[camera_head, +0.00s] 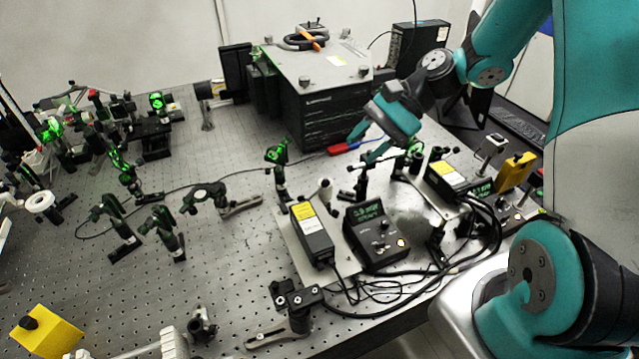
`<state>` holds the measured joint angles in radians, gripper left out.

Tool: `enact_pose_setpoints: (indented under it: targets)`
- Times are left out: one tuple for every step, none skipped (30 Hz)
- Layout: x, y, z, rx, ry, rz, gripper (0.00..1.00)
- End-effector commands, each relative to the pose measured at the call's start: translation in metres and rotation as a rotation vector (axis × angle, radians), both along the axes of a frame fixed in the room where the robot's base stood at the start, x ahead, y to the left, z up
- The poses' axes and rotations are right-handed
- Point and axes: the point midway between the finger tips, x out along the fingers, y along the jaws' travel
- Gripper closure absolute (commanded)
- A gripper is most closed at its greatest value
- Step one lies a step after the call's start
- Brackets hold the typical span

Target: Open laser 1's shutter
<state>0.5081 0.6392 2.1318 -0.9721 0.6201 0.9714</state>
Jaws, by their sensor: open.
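Two black laser boxes with yellow labels stand on the bench, one in the middle (312,234) and one further right (447,181). I cannot read which is laser 1. A small post-mounted part (325,192) stands at the far end of the middle box; I cannot tell if it is a shutter. Green light shows on a mount (415,148) by the right box. My gripper (361,149) is open and empty, pointing down-left above the bench, beyond the middle box and left of the right one. Its fingers appear apart from both boxes.
A controller with a green display (376,236) stands beside the middle box. Black cables (425,285) loop at the front right. A large black instrument (318,95) stands behind. Green-lit optic mounts (278,155) stand nearby. The perforated bench (235,265) has free room left of the middle box.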

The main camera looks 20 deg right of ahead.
Motion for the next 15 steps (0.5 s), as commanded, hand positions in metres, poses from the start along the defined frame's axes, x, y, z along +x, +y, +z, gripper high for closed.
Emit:
enact_pose_setpoints:
  targets:
    - [-0.001, 0.011, -0.006, 0.001, 0.005, 0.006, 0.58]
    - [-0.001, 0.016, -0.011, 0.002, 0.006, 0.005, 0.58]
    - [-0.001, 0.024, -0.016, 0.002, 0.005, 0.006, 0.58]
    - [-0.002, 0.029, -0.021, 0.001, 0.005, 0.006, 0.58]
    - [-0.001, 0.034, -0.025, 0.001, 0.004, 0.007, 0.58]
    - [-0.001, 0.041, -0.031, 0.001, 0.005, 0.006, 0.58]
    - [-0.002, 0.047, -0.035, 0.001, 0.004, 0.007, 0.58]
    - [-0.002, 0.052, -0.04, 0.0, 0.004, 0.006, 0.58]
    - [-0.002, 0.058, -0.045, -0.001, 0.004, 0.007, 0.58]
    - [-0.002, 0.063, -0.049, 0.0, 0.004, 0.006, 0.58]
    - [-0.002, 0.067, -0.053, 0.0, 0.004, 0.006, 0.58]
    - [-0.002, 0.072, -0.057, -0.001, 0.003, 0.006, 0.58]
    - [-0.002, 0.076, -0.06, -0.001, 0.003, 0.006, 0.58]
    - [-0.001, 0.079, -0.063, -0.001, 0.002, 0.005, 0.58]
    - [-0.001, 0.083, -0.066, -0.001, 0.001, 0.005, 0.58]
